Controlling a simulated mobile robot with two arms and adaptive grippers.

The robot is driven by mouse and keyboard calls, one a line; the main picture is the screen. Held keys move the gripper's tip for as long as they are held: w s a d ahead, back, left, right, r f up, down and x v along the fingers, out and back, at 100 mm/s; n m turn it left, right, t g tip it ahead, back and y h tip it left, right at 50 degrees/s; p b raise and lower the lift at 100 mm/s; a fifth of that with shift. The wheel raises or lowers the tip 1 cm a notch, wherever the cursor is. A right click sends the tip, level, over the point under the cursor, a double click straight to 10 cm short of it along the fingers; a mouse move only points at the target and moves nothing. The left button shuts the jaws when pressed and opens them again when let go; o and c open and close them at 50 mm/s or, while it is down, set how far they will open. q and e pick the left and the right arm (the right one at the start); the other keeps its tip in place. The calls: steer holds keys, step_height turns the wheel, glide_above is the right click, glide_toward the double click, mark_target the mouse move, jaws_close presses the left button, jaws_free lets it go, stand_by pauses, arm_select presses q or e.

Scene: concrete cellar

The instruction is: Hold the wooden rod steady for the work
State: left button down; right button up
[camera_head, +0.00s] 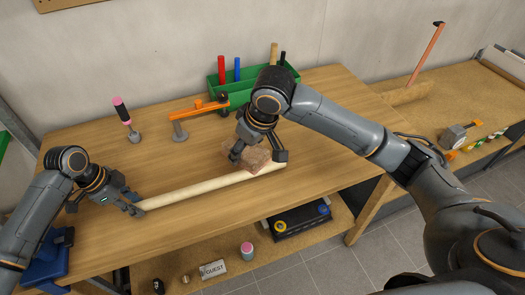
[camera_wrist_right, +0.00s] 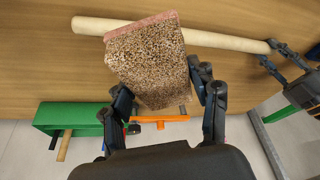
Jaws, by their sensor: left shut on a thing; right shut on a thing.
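The pale wooden rod (camera_head: 196,187) lies slantwise near the front of the bench. My left gripper (camera_head: 133,204) is shut on its left end; this grip also shows in the right wrist view (camera_wrist_right: 273,54). My right gripper (camera_head: 258,153) is shut on a brown, speckled block (camera_head: 253,161) with a pinkish face. In the right wrist view the block (camera_wrist_right: 150,62) sits between the fingers and its pink edge overlaps the rod (camera_wrist_right: 225,41). The block is over the rod's right part; I cannot tell whether they touch.
A green bin (camera_head: 222,92) with upright tools stands at the back. An orange clamp (camera_head: 197,108) and a pink-topped tool (camera_head: 123,112) stand behind the rod. A blue vise (camera_head: 45,250) is at the front left. The bench (camera_head: 330,100) is bare at the back right.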

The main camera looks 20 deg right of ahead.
mark_target(270, 164)
steer(key=w+a+f+n, duration=0.1)
steer(key=w+a+f+n+y, duration=0.1)
steer(key=w+f+n, duration=0.1)
steer(key=shift+w+a+n, duration=0.3)
steer(key=shift+a, duration=0.05)
steer(key=shift+f, duration=2.95)
steer(key=shift+d+f, duration=0.15)
steer(key=shift+f, duration=0.75)
steer(key=shift+d, duration=5.35)
steer(key=shift+a, duration=5.6)
steer(key=shift+d+r, duration=0.1)
steer(key=shift+r, duration=3.95)
arm_select(q)
steer(key=c, duration=1)
jaws_free()
